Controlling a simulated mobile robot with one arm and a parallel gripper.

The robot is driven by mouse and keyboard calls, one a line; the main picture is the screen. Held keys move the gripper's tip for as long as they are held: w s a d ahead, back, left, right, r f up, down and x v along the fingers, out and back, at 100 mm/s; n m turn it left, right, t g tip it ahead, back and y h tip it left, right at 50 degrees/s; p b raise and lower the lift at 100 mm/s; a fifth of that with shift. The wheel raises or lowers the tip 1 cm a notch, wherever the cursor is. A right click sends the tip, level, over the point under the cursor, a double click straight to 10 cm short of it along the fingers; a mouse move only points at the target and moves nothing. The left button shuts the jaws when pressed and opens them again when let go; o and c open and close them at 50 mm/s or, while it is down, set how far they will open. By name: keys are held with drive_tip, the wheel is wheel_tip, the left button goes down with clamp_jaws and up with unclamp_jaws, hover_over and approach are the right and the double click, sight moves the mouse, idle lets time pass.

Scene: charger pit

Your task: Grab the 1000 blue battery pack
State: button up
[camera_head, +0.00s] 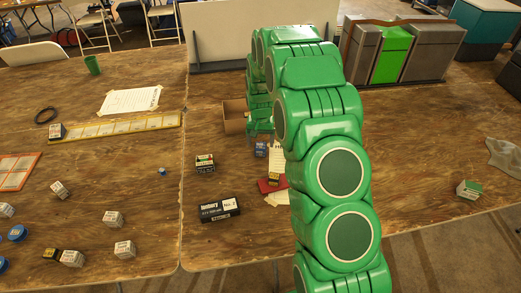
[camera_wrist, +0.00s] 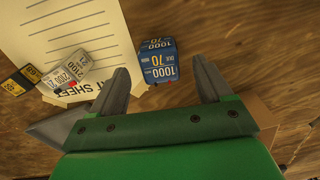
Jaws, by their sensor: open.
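The blue battery pack marked 1000 (camera_wrist: 157,60) lies on the wooden table, beside the edge of a lined paper sheet. In the wrist view it appears between the tips of my open gripper (camera_wrist: 160,68), closer to the left finger. The jaws are empty, and I cannot tell how high they are above the pack. In the head view the blue pack (camera_head: 261,149) is just left of my green arm, and my gripper is largely hidden there.
A cardboard box (camera_head: 235,116) stands close by my gripper. A black box (camera_head: 219,208) and a small pack (camera_head: 204,163) lie left of my arm. Bare table shows to the right.

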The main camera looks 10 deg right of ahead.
sight(261, 145)
drive_tip(key=shift+f, duration=1.5)
drive_tip(key=shift+c, duration=0.2)
drive_tip(key=c, duration=1.2)
